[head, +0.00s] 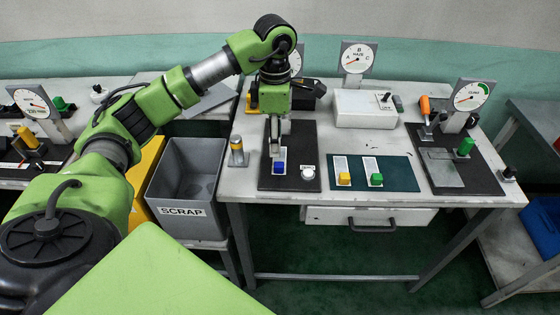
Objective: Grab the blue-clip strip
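The blue-clip strip is a pale strip with a blue clip (279,168) at its near end, lying on the black mat at the left of the table. My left gripper (275,152) points down just above the far part of this strip and hides some of it. From this angle I cannot tell whether its fingers are open or shut, or whether they touch the strip. My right gripper is not in view.
A white round knob (308,172) sits right of the blue clip. The yellow clip (344,179) and green clip (376,180) strips lie on the dark green mat (403,174). A grey SCRAP bin (182,222) stands left, beside a yellow-topped post (236,150).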

